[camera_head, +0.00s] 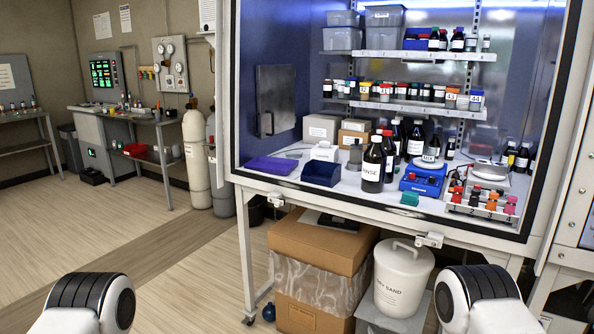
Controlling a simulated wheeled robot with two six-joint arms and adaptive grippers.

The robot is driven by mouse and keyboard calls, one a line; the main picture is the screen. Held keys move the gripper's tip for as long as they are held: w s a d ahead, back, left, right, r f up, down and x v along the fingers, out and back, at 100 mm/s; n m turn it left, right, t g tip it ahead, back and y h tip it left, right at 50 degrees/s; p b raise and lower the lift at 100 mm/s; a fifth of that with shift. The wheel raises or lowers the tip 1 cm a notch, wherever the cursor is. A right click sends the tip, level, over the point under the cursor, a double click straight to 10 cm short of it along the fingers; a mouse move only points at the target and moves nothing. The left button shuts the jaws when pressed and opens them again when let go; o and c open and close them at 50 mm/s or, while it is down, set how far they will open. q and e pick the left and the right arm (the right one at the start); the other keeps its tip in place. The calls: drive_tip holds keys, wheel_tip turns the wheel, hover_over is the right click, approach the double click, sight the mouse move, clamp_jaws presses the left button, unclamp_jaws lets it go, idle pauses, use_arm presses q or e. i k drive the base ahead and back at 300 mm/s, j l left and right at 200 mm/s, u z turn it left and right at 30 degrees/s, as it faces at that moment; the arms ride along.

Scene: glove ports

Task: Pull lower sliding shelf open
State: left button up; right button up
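Two shelves hang on the back wall inside the windowed cabinet. The lower shelf (398,106) is a narrow metal ledge holding a row of several small labelled bottles and jars. The upper shelf (400,54) above it carries grey bins and bottles. I cannot tell from here how far the lower shelf is slid out. Only rounded black and white parts of my arms show at the bottom left and bottom right. Both grippers are out of the picture.
The cabinet floor (340,190) is crowded with a large dark bottle (374,165), a blue scale (423,180) and a purple mat (271,166). Below stand a cardboard box (321,244) and a white bucket (402,280). Open floor (190,262) lies at left.

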sight(403, 108)
drive_tip(key=i+z, duration=0.2)
drive_tip(key=i, duration=0.3)
drive_tip(key=i+j+z, duration=0.2)
drive_tip(key=i, duration=0.35)
drive_tip(key=i+j+z, duration=0.2)
drive_tip(key=i, duration=0.3)
drive_tip(key=j+z, duration=0.35)
drive_tip(key=j, duration=0.35)
drive_tip(key=j+z, duration=0.35)
drive_tip(key=j, duration=0.35)
